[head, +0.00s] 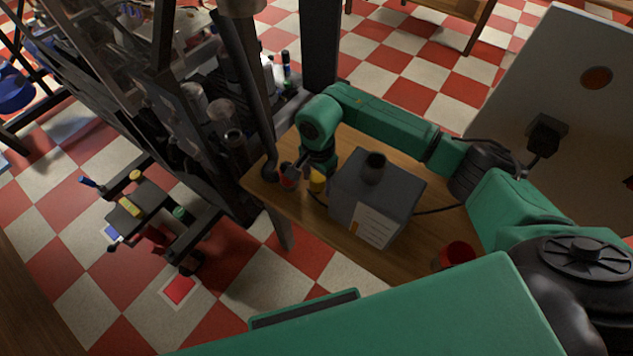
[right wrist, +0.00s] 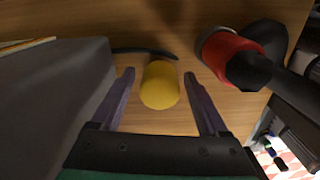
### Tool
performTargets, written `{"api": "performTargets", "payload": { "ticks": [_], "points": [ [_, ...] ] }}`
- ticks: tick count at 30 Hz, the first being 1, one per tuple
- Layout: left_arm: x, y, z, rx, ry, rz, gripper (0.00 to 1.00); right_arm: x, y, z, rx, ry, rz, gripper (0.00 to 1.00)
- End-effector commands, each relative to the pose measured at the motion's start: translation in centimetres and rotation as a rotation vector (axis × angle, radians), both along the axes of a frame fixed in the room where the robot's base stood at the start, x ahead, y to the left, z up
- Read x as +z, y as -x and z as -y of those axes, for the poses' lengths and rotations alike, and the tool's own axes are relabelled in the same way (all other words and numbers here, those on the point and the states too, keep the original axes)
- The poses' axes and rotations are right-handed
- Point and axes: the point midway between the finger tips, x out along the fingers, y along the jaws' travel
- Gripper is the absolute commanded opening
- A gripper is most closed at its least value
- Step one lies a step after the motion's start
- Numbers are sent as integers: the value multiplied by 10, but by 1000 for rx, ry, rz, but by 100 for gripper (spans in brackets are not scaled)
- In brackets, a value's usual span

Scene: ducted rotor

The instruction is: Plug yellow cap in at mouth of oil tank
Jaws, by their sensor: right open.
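The yellow cap (head: 317,181) stands on the wooden table beside the oil tank. The oil tank (head: 350,200) is a dark grey box with a pale label, and its round dark mouth (head: 375,166) sticks up from the top. My right gripper (head: 305,170) is low over the table, left of the tank. In the right wrist view, the yellow cap (right wrist: 160,88) lies between the spread fingers of my right gripper (right wrist: 159,76), with a gap on each side. The tank's grey side (right wrist: 50,100) fills the left there. My left gripper is not seen.
A red and black object (right wrist: 232,56) stands close to the right finger; it also shows in the head view (head: 287,176). A red cup-like thing (head: 457,253) is at the table's near right. A dark cable (right wrist: 145,52) lies behind the cap. Dark shelving rises left of the table.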

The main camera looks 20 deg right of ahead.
Motion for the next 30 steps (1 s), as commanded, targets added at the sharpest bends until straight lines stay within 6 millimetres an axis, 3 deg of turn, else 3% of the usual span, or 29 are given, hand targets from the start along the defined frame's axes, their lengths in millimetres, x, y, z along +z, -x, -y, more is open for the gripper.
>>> {"api": "performTargets", "payload": {
  "ticks": [1,6,7,11,25,30],
  "points": [
    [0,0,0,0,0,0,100,0,0,0,0,0,0,70],
    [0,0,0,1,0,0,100,0,0,0,0,0,0,5],
    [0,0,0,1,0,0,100,0,0,0,0,0,0,2],
    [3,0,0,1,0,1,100,4,0,0,1,0,0,2],
    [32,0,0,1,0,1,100,50,0,0,1,0,0,2],
    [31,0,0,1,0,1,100,50,0,0,1,0,0,2]
  ]
}}
